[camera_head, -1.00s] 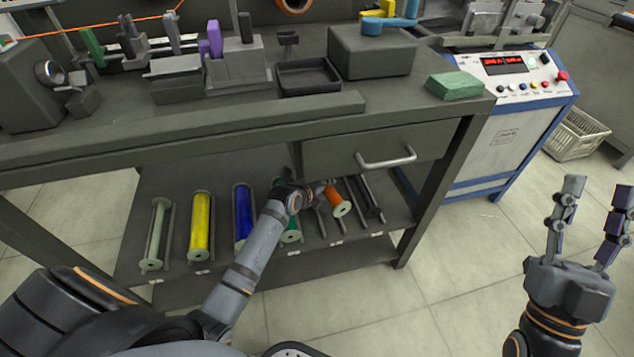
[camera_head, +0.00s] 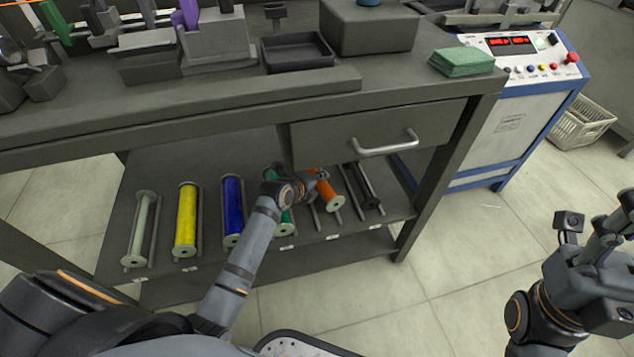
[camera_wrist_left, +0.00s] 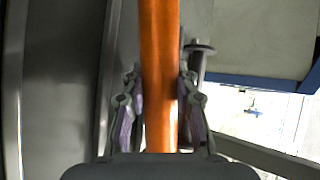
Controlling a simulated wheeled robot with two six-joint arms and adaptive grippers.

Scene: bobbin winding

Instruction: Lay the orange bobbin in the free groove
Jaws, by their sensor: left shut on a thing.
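The orange bobbin (camera_head: 325,190) is at the right part of the lower shelf, tilted in the picture, with its pale near flange showing. My left gripper (camera_head: 311,184) is shut on it. In the left wrist view the orange bobbin (camera_wrist_left: 159,60) runs up between the two fingers of my left gripper (camera_wrist_left: 160,108). Dark groove rails (camera_head: 317,219) show just below and beside the bobbin; I cannot tell whether it touches them. My right gripper (camera_head: 617,222) is at the right edge, partly cut off, away from the shelf.
Pale green (camera_head: 139,230), yellow (camera_head: 186,218), blue (camera_head: 233,210) and green (camera_head: 287,220) bobbins lie left of the orange one; my left arm partly hides the green one. The drawer (camera_head: 370,133) with its handle overhangs the shelf. The table leg (camera_head: 445,170) stands to the right.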

